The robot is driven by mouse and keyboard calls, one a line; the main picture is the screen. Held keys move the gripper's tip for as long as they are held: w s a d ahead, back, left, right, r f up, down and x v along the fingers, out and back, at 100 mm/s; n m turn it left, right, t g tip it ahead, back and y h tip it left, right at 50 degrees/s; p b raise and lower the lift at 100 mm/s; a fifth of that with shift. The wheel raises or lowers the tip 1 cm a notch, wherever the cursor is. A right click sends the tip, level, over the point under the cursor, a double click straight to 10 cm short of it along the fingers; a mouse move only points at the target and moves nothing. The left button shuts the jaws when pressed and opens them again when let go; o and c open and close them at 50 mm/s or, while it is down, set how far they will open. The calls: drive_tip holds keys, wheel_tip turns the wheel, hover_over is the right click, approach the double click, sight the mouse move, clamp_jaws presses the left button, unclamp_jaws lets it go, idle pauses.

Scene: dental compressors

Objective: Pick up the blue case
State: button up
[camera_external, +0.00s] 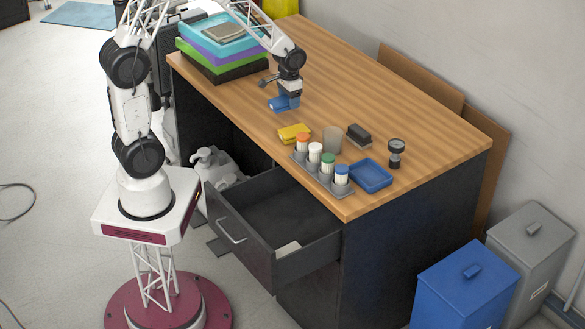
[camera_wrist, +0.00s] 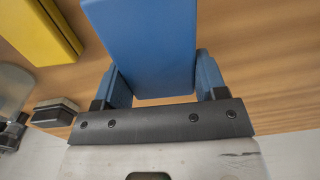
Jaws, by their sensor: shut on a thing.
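The blue case (camera_wrist: 145,45) is a plain blue block between the two fingers of my gripper (camera_wrist: 160,85) in the wrist view. The fingers are shut on it, one on each side. In the external view my gripper (camera_external: 287,98) is over the wooden desk, and the blue case (camera_external: 279,105) shows small below it, partly hidden by the fingers. I cannot tell whether the case touches the desk or is just above it.
A yellow case (camera_external: 294,133) lies nearby, with a rack of capped bottles (camera_external: 322,176), a blue tray (camera_external: 371,175), a grey cup (camera_external: 332,139) and an eraser (camera_external: 359,135) beyond. Stacked coloured trays (camera_external: 221,50) stand at left. An open drawer (camera_external: 273,225) juts out. The far desk is clear.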

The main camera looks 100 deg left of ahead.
drive_tip(key=shift+s+d+r, duration=0.2)
drive_tip(key=shift+s+d, duration=1.15)
drive_tip(key=shift+s, duration=0.25)
drive_tip(key=shift+s+d+r, duration=0.2)
drive_tip(key=shift+s+d, duration=1.15)
drive_tip(key=shift+s, duration=0.2)
